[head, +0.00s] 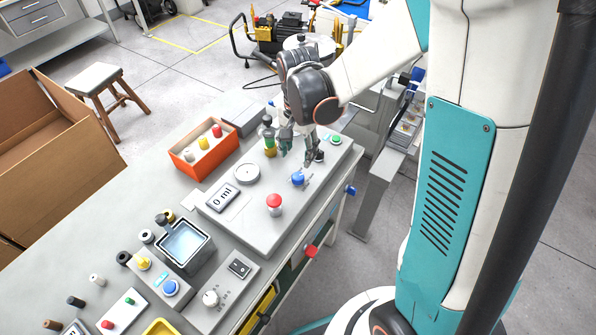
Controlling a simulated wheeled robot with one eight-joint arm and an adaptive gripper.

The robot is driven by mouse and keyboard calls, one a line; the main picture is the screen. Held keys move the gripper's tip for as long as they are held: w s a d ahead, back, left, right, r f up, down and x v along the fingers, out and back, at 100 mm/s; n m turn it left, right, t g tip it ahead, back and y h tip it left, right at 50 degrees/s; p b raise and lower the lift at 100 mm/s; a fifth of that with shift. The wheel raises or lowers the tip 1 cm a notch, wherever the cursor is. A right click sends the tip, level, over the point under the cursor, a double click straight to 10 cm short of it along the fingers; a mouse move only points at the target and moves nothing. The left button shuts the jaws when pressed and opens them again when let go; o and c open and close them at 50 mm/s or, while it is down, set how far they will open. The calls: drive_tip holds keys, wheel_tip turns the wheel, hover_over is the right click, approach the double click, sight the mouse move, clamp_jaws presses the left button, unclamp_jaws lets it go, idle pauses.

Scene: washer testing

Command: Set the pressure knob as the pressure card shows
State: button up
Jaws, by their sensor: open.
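My gripper (298,154) is open above the right part of a light grey test bench unit. It points down, close to a blue knob (298,179), with the near fingertip just behind it; I cannot tell if they touch. A white round knob (210,298) with marks around it sits on a grey panel (230,283) at the lower middle. A small dark plate (239,268) with a white mark lies on the same panel. I cannot tell which knob is the pressure knob, and no card reading pressure is legible.
The unit (250,215) also bears a "0 ml" display (222,197), a red button (274,201) and a green button (336,139). An orange bin (203,153) and a water basin (184,246) stand nearby. A cardboard box (60,160) is at left.

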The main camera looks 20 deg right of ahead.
sight(298, 176)
wheel_tip(298, 176, down, 11)
drive_tip(key=b, duration=0.3)
drive_tip(key=shift+r, duration=0.15)
drive_tip(key=shift+c, duration=0.2)
drive_tip(key=c, duration=1)
